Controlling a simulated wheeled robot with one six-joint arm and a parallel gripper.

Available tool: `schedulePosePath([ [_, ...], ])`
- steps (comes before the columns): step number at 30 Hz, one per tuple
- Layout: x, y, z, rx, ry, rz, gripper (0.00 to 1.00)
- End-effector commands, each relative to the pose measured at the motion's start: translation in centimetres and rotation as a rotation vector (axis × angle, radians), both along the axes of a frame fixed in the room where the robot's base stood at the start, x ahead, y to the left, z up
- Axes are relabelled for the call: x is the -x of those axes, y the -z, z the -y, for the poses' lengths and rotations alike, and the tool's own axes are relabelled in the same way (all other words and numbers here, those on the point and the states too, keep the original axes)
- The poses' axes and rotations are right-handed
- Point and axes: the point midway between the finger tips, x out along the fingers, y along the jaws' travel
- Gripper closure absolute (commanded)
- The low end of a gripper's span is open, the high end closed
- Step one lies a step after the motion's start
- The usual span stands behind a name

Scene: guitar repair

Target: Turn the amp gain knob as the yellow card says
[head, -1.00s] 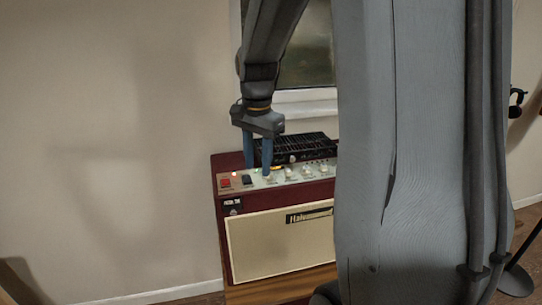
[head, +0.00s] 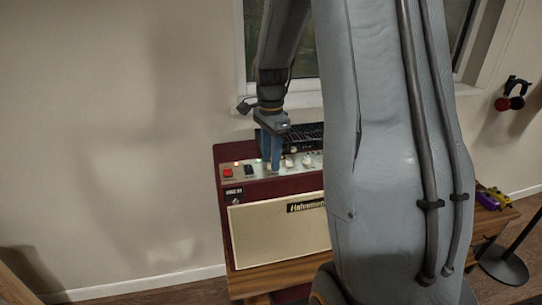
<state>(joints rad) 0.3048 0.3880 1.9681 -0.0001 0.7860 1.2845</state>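The amp (head: 279,235) is a dark red box with a cream grille, standing on a wooden bench at the centre of the head view. Its control panel (head: 248,162) runs along the top front edge, with a red switch, a black switch and pale knobs. My gripper (head: 272,168) points down, its blue fingertips at the panel between the black switch and the visible knobs (head: 291,161). The fingers look close together. They hide whatever is between them, so I cannot tell whether they grip a knob. No yellow card is visible.
A black slatted unit (head: 303,135) sits behind the panel on the amp. My own arm hides the amp's right side. The window (head: 303,50) and wall are behind. A round-based stand (head: 503,264) and small colourful items (head: 493,196) are at the right.

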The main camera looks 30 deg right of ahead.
Motion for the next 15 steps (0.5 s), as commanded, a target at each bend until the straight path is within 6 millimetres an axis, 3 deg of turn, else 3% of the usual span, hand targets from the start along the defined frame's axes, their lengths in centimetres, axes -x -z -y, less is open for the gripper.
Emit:
schedulePosePath([
  [8,-0.02,0.22,0.0,0.0,0.0,0.001,0.65],
  [15,-0.01,0.2,0.0,0.0,0.0,0.001,1.0],
])
